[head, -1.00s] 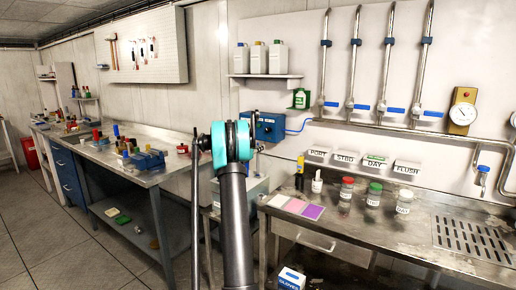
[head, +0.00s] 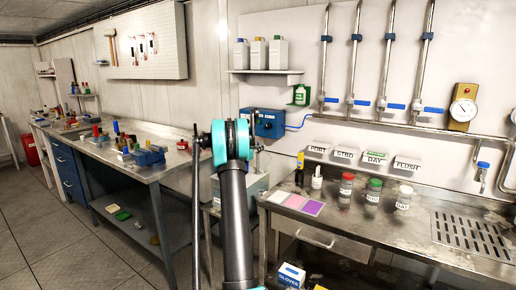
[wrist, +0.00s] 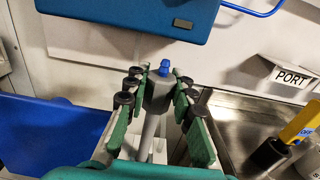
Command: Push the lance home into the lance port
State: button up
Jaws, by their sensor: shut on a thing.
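My gripper (wrist: 160,105) shows in the wrist view with a green-padded finger on each side of the lance (wrist: 154,99). It is shut on the lance's thick grey head. A blue fitting (wrist: 164,69) sits at one end of that head, and a thin pale rod runs from the other end down between the fingers. The lance port cannot be made out; my gripper hides the area around the rod's lower end. In the head view my arm covers the gripper and the lance.
A blue wall box (head: 264,123) with a blue hose (head: 299,128) hangs just beyond the gripper; it also fills the top of the wrist view (wrist: 120,14). A steel bench (head: 335,225) with jars stands at right, and a long workbench (head: 165,168) at left.

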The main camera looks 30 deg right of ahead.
jog(key=shift+a+f, duration=0.1)
jog(key=shift+f, duration=1.9)
jog(key=o, duration=1.1)
jog(key=shift+w, duration=0.1)
jog(key=shift+c, duration=0.2)
jog(key=shift+a, duration=0.1)
send_near(258, 154)
jog(key=a, duration=0.1)
jog(key=shift+a+f, duration=0.15)
jog(key=shift+a, duration=0.1)
jog(key=shift+d, duration=0.1)
